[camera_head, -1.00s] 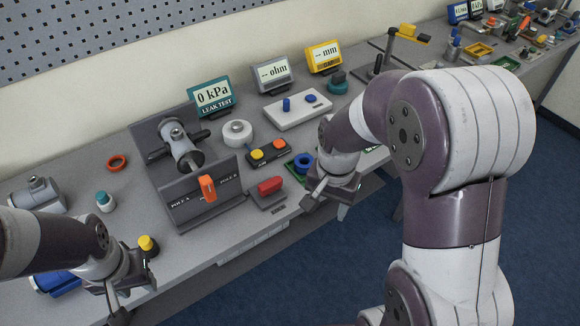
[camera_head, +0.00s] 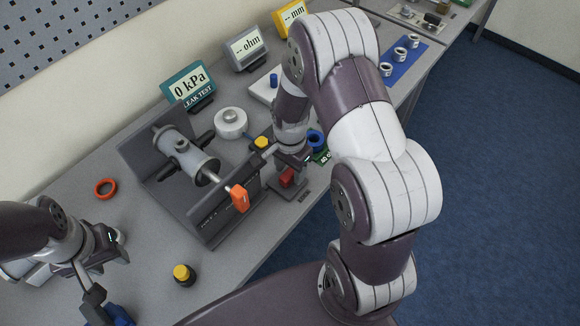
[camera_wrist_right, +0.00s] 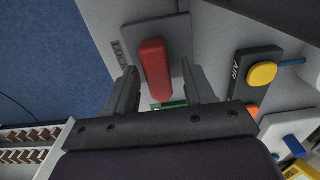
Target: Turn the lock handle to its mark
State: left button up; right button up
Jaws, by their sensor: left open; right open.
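The lock handle is a red lever on a grey base plate. In the right wrist view the red lever (camera_wrist_right: 155,68) stands beside the word "LOCK", between the two fingers of my open right gripper (camera_wrist_right: 159,72). I cannot tell whether the fingers touch it. In the head view the lever (camera_head: 287,178) is partly covered by my right gripper (camera_head: 282,160). The lock's mark cannot be made out. My left gripper (camera_head: 104,304) is open at the lower left, away from the lock, near a blue object.
A pipe fixture (camera_head: 190,160) with an orange handle (camera_head: 239,198) stands left of the lock. The AIR box (camera_wrist_right: 252,82) with yellow and orange buttons is close by. A teal gauge (camera_head: 188,86) reads 0 kPa. A yellow-topped piece (camera_head: 183,274) stands near the front edge.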

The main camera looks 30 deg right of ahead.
jog(key=shift+s+d, duration=0.1)
jog(key=shift+d, duration=0.05)
grip_shut()
jog(key=shift+r+n, duration=0.15)
jog(key=shift+n, duration=0.25)
jog(key=n+p, duration=0.1)
jog(key=n, duration=0.2)
jog(key=n+p, duration=0.2)
jog(key=n, duration=0.3)
jog(key=n+p, duration=0.1)
jog(key=n, duration=0.8)
jog(key=shift+p, duration=0.3)
